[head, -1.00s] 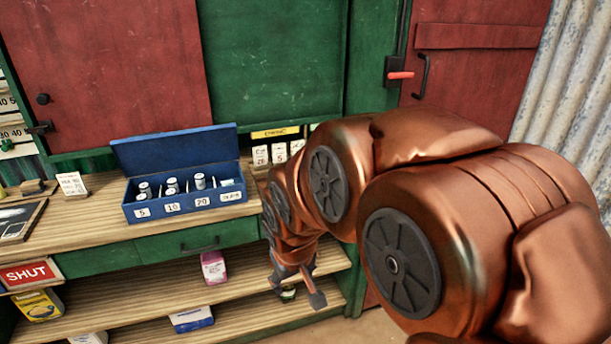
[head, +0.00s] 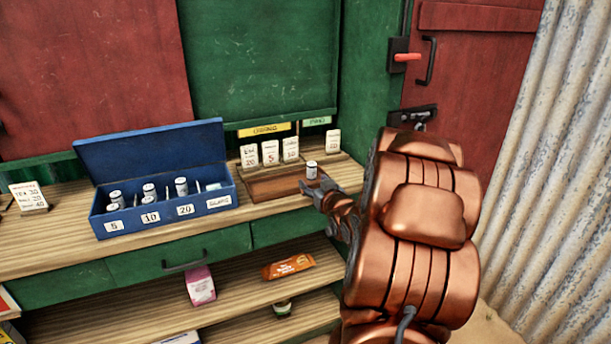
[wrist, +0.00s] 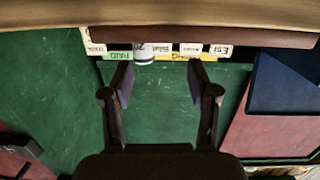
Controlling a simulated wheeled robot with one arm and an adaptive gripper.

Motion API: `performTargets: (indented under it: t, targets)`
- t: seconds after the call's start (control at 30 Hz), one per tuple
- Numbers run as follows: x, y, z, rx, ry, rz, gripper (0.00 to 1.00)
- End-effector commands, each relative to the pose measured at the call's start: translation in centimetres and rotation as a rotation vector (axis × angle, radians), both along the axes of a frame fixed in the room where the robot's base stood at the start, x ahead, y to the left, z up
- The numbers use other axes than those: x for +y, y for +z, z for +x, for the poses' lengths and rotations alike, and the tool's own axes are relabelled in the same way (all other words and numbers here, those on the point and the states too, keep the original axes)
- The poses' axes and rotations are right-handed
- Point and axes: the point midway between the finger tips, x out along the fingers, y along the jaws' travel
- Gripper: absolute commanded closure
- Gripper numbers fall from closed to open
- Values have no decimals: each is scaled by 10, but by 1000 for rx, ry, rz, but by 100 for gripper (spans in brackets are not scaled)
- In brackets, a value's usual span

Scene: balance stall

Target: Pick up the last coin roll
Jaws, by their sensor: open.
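My gripper (wrist: 160,80) is open and empty. In the head view my gripper (head: 316,190) is at the tray's front right, close to the roll. Several more coin rolls (head: 181,187) stand in the blue cash box (head: 165,217), in compartments marked 5, 10 and 20.
Several white cards (head: 270,153) stand behind the tray under yellow and green labels. The blue box's raised lid (head: 150,152) stands left of the tray. A green shutter (head: 258,60) rises behind.

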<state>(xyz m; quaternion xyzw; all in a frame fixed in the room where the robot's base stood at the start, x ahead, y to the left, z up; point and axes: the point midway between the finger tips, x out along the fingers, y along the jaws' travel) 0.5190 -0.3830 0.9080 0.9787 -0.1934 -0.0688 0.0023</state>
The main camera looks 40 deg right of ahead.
Motion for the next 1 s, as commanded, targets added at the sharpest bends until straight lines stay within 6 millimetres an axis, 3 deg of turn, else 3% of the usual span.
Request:
performTargets:
  t: [0.1,0.3,0.77,1.0]
  targets:
    - [-16,-1,-8,-78,-11,-11,40]
    - [-25,4,-9,-134,-14,-22,40]
    - [-38,6,20,-137,-13,-23,40]
    - [-50,7,46,-136,-11,-24,40]
